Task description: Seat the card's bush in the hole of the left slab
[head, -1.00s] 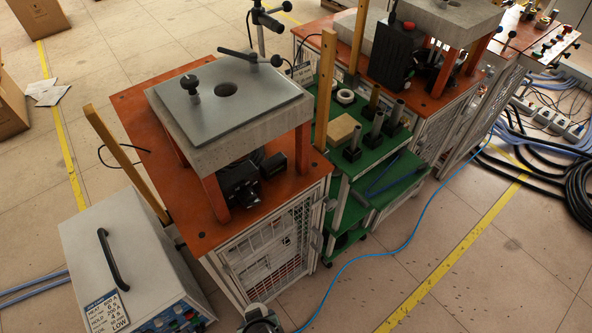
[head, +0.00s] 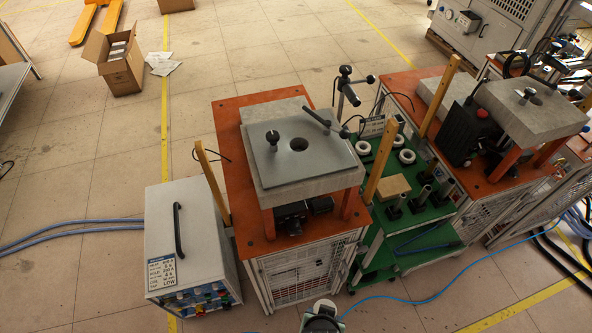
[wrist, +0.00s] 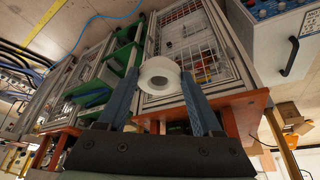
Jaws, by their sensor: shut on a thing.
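My gripper (wrist: 161,80) is shut on a white ring-shaped bush (wrist: 158,74) in the wrist view, with a blue finger on each side. The bush is off any surface, its bore facing the camera. The left slab (head: 262,184) is a thick grey block on orange legs over an orange-topped bench. A thin metal plate (head: 328,155) lies on it, with a dark round hole (head: 299,144) near the middle. A printed card (head: 161,272) is on the front of the grey power unit; its small text is only partly readable. The held bush's size cannot be told.
More white rings (head: 407,156) and dark upright posts (head: 423,196) stand on a green cart (head: 414,221). A black clamp knob (head: 273,138), a dark lever (head: 317,118) and yellow posts (head: 382,162) rise around the left slab. A right slab (head: 500,101) stands beyond. A blue cable crosses the floor.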

